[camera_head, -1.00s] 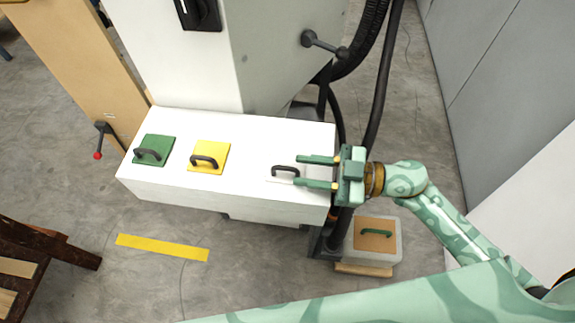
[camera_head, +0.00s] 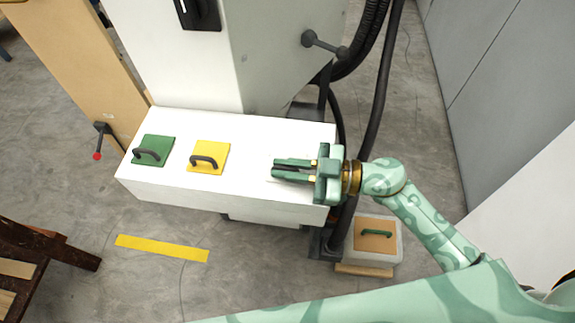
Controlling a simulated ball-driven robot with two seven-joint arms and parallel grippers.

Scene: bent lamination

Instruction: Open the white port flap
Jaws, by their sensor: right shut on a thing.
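The white port flap (camera_head: 285,179) lies on the top of the white box (camera_head: 250,130), near its right end. It blends with the box top, and my gripper covers most of it. Its dark handle is hidden between my fingers. My right gripper (camera_head: 291,170) reaches in from the right and is shut on the handle, low over the box top. The flap looks flat on the box. My left gripper is not in view.
A green flap (camera_head: 154,143) and a yellow flap (camera_head: 221,148), each with a dark handle, sit left on the same box. A grey machine body (camera_head: 270,50) rises behind. Dark hoses (camera_head: 377,120) run behind my gripper. A small box with a brown lid (camera_head: 375,246) stands below right.

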